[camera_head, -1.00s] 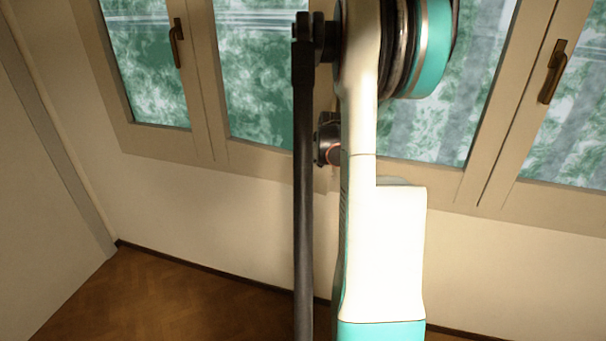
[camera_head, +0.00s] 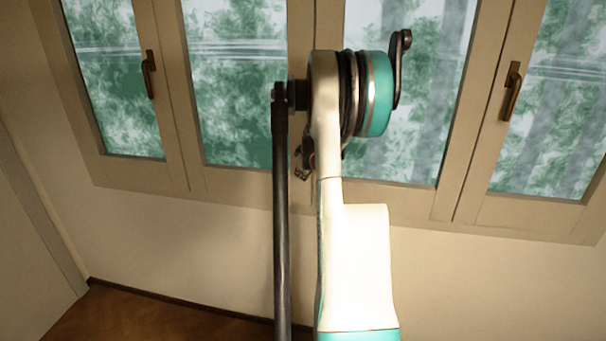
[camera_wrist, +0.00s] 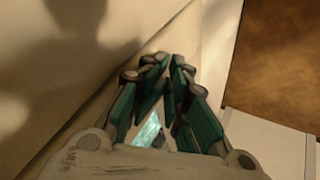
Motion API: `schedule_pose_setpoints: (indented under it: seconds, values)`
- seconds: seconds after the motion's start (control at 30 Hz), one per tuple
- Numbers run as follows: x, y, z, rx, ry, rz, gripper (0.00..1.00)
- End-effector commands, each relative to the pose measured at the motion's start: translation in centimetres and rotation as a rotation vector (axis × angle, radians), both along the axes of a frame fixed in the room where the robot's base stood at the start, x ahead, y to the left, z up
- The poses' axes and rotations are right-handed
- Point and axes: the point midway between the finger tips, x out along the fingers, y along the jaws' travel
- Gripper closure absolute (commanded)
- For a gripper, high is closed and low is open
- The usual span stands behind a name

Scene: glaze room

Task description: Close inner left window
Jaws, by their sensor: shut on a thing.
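The inner left window (camera_head: 238,105) is the second pane from the left in the head view, with a beige frame and glass. It looks roughly in line with its neighbours, though my arm hides part of its right frame edge. My gripper (camera_head: 304,160) is mostly hidden behind my arm, at the beige frame right of this pane. In the wrist view, its teal-and-grey fingers (camera_wrist: 166,62) converge beside a beige surface with a diagonal edge. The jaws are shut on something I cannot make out. No handle of this window is clearly visible.
The far left window (camera_head: 110,80) has a dark handle (camera_head: 149,74). The far right window (camera_head: 565,110) has one too (camera_head: 511,91). A third pane (camera_head: 400,150) stands behind my arm. Plain wall (camera_head: 180,250) lies below, and brown floor (camera_head: 110,315) at lower left.

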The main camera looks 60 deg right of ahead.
Motion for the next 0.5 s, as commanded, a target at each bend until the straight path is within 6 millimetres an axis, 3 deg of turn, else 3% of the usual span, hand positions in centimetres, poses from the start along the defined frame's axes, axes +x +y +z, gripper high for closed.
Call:
schedule_pose_setpoints:
  seconds: [0.27,0.5]
  values:
    - [-0.4,0.1,1.3,-0.009,-0.008,-0.005,1.00]
    - [-2.4,2.1,4.6,-0.007,-0.005,-0.003,1.00]
